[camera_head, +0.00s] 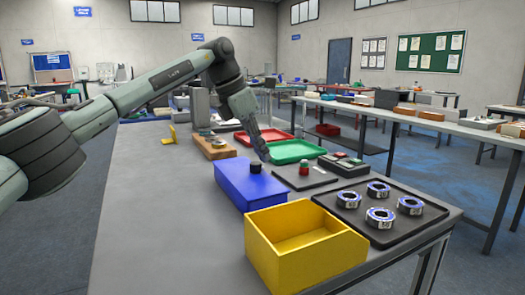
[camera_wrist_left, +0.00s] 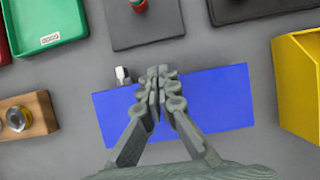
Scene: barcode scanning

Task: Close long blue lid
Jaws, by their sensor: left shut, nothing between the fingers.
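A long blue box (camera_head: 243,187) stands on the grey table, left of the yellow bin. Its top looks like a flat blue lid (camera_wrist_left: 222,95) lying level over the box; any gap under it is too small to tell. A small dark piece (camera_head: 256,167) shows at its far edge. In the left wrist view, a small silver and black piece (camera_wrist_left: 122,76) sits at the lid's upper left edge. My left gripper (camera_head: 264,156) is shut and empty, pointing down at the far edge of the lid. In the left wrist view its fingertips (camera_wrist_left: 157,80) overlap that edge; contact cannot be told.
An open yellow bin (camera_head: 262,262) stands close to the right. A black tray (camera_head: 345,217) holds several rings. A dark plate with a red-green button (camera_head: 304,169), a green tray (camera_head: 296,151) and a red tray (camera_head: 268,136) lie beyond. The table's left front is clear.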

